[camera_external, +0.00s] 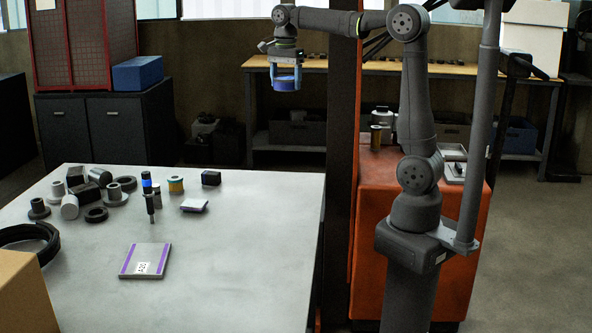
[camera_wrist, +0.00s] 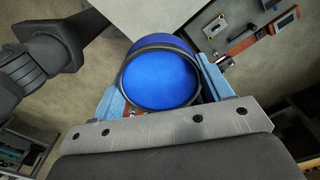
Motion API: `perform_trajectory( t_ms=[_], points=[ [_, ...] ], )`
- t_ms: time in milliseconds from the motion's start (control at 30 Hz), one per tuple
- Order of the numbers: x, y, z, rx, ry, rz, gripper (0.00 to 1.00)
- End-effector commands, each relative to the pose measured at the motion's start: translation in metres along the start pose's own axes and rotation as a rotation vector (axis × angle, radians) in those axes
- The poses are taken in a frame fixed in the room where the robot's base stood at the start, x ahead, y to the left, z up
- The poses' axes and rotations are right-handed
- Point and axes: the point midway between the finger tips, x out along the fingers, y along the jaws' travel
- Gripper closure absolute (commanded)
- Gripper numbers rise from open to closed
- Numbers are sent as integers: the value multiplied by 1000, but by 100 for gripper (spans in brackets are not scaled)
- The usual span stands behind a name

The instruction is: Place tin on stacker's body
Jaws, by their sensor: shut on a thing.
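My gripper (camera_external: 286,82) is shut on a blue tin (camera_external: 286,84), held in the air beyond the far edge of the table. In the wrist view the tin (camera_wrist: 158,78) is round, with a blue face and a dark rim, between my two light blue fingers. The stacker's body (camera_external: 367,215) is a large orange box right of the table. It is lower than the tin and to its right in the external view. My arm hides part of its top and front.
The grey table (camera_external: 230,270) holds dark and grey round parts at the left, a purple-striped plate (camera_external: 146,260) and small items. A dark mast (camera_external: 340,140) rises between table and stacker. A workbench (camera_external: 450,69) stands behind.

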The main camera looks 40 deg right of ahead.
Motion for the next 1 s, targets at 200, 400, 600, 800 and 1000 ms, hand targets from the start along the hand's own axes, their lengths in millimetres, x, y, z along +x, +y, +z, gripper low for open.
perform_trajectory(
  t_ms=[200,400,600,800,1000],
  points=[
    [49,54,-12,-139,0,5,62],
    [109,96,-36,-252,-1,4,62],
    [167,152,-72,-338,-1,2,62],
    [201,194,-111,-313,-1,1,62],
    [217,219,-149,-162,-1,1,62]
  ],
)
